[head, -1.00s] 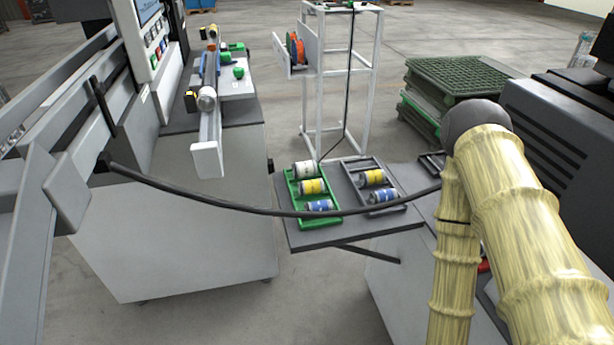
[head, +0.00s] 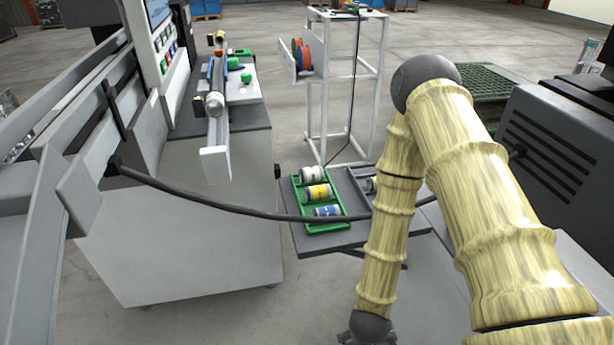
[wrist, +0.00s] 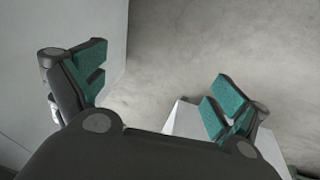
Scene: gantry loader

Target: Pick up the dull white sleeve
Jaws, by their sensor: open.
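In the head view the dull white sleeve (head: 312,174) lies in the far compartment of the green tray (head: 341,216). A yellow-banded sleeve (head: 317,192) and a blue-banded sleeve (head: 327,211) lie nearer in the same tray. In the wrist view my gripper (wrist: 158,95) is open and empty, its teal-padded fingers wide apart over bare floor. No sleeve shows in the wrist view. In the head view the fingers are out of sight; my arm's wrist end shows at the bottom, nearer than the tray and apart from it.
A grey tray (head: 357,181) beside the green one is partly hidden by my arm. A black cable (head: 230,208) hangs across the front of the shelf (head: 308,240). A white frame stand (head: 312,115) rises behind. A grey machine cabinet (head: 190,245) stands left.

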